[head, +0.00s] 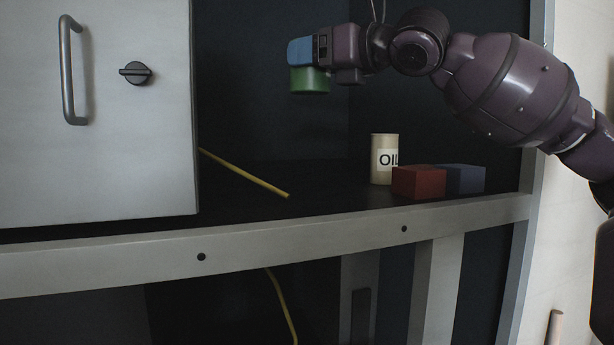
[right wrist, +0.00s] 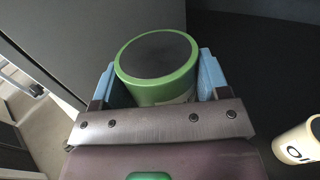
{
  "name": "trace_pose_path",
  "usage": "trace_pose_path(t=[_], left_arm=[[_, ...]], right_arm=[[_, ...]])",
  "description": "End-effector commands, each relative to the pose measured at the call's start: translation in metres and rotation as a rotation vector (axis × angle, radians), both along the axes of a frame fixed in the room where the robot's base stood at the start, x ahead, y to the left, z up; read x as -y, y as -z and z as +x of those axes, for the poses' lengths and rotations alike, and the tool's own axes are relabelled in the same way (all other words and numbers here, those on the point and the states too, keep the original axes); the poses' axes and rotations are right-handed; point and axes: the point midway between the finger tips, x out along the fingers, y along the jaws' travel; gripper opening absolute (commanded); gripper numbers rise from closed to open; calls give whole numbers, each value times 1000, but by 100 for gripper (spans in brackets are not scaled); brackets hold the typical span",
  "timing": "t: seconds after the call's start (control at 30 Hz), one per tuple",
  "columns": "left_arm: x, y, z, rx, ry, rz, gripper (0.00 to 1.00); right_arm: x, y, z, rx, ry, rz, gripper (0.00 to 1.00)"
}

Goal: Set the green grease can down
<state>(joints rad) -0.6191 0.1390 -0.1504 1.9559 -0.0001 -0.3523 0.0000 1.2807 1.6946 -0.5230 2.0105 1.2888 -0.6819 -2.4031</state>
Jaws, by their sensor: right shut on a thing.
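The green grease can (head: 309,80) is held up in the dark rack bay in the head view, well above the shelf (head: 330,180). My right gripper (head: 301,52) is shut on it, its blue fingers hiding the can's upper part in that view. In the right wrist view the can (right wrist: 158,62) shows its dark round end and green rim between the two blue fingers of the gripper (right wrist: 157,85). My left gripper is not in view.
On the shelf at right stand a cream OIL can (head: 384,160), a red block (head: 418,183) and a blue block (head: 464,179). A yellow rod (head: 245,174) lies at left beside the grey cabinet (head: 130,130). Bare shelf lies between the rod and the OIL can.

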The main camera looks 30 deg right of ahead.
Motion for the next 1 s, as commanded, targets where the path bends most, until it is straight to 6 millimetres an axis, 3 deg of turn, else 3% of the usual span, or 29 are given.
trace_pose_path(t=[0.2,0.5,0.7,1.0], left_arm=[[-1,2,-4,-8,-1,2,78],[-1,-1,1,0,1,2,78],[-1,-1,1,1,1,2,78],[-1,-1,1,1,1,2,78]], right_arm=[[1,51,1,-5,4,-4,36],[1,101,1,-3,1,-2,36],[1,126,1,-2,1,-2,36],[0,140,1,-1,1,0,36]])
